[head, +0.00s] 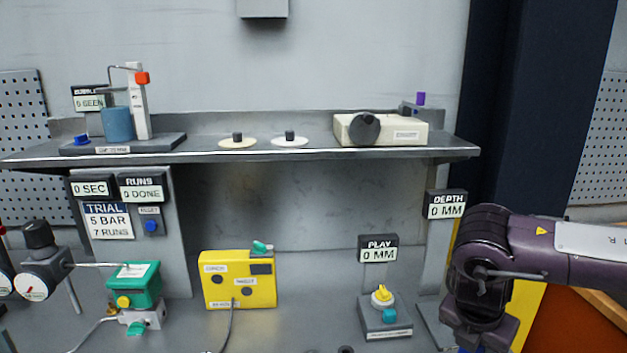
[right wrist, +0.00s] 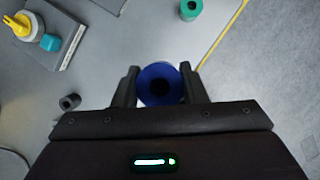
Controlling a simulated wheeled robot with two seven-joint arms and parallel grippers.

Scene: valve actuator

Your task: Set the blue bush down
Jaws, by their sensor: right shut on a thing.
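The blue bush (right wrist: 153,70) is a round blue ring with a dark bore, seen end-on in the right wrist view. My right gripper (right wrist: 159,84) is shut on it, one dark finger on each side. Grey surface shows around and beyond it; I cannot tell the gap beneath it. In the head view my right arm comes in from the right, with the wrist pointing down at the lower right. Its fingertips are cut off by the bottom edge. My left gripper is not in view.
A play gauge stand (head: 384,318) with yellow and teal parts is left of my right wrist. A teal ring (right wrist: 190,9) and a small dark ring (right wrist: 69,101) lie near the bush. A yellow box (head: 238,280) and green actuator (head: 134,285) stand further left.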

